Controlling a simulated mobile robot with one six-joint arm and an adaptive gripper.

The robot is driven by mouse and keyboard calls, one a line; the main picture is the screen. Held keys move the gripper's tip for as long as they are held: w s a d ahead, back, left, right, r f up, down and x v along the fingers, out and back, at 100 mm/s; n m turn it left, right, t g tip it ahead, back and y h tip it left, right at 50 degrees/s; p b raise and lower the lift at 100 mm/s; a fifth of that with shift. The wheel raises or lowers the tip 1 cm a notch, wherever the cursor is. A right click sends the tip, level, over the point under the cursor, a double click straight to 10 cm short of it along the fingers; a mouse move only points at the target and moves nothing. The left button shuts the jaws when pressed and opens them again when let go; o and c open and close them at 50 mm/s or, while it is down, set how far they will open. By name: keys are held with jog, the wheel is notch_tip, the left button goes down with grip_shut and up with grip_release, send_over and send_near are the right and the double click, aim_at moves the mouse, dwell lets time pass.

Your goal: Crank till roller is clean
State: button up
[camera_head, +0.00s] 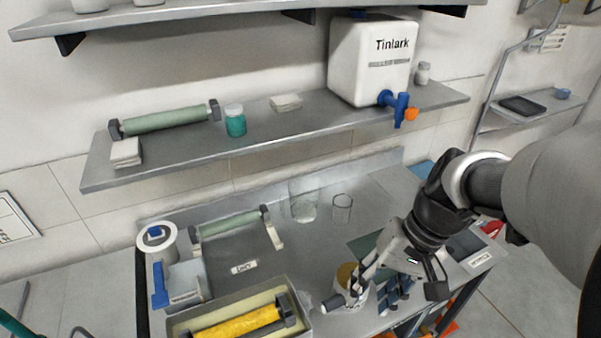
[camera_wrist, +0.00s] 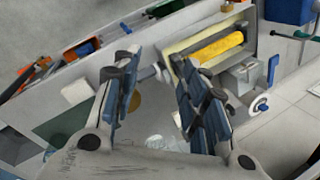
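A yellow-coated roller (camera_head: 236,323) lies in a grey-framed tray (camera_head: 180,322) at the bottom of the head view. The roller also shows at the top of the wrist view (camera_wrist: 217,48). A pale crank knob (camera_head: 334,302) sticks out at the tray's right side. In the wrist view the knob (camera_wrist: 148,73) appears between the fingertips, towards the tray. My gripper (camera_head: 370,287) is open, with its blue-padded fingers (camera_wrist: 150,70) spread apart. I cannot tell whether a finger touches the knob. The join between knob and roller is partly hidden.
A round container with a gold-brown top (camera_head: 346,272) stands close under my gripper. Two clear glasses (camera_head: 342,208) stand behind it. A green roller on a stand (camera_head: 229,224) and a white roll (camera_head: 157,238) are at left. A shelf (camera_head: 285,128) hangs above.

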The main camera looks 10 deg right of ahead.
jog(key=w+d+f+m+y+p, duration=0.2)
jog(key=w+d+f+m+y, duration=0.25)
jog(key=d+f, duration=0.25)
jog(key=m+t+y, duration=0.3)
jog(key=t, duration=0.1)
send_near(339, 302)
jog(key=b+x, duration=0.2)
jog(key=x, duration=0.8)
jog(key=shift+f, duration=0.15)
jog(key=shift+c, duration=0.2)
grip_shut()
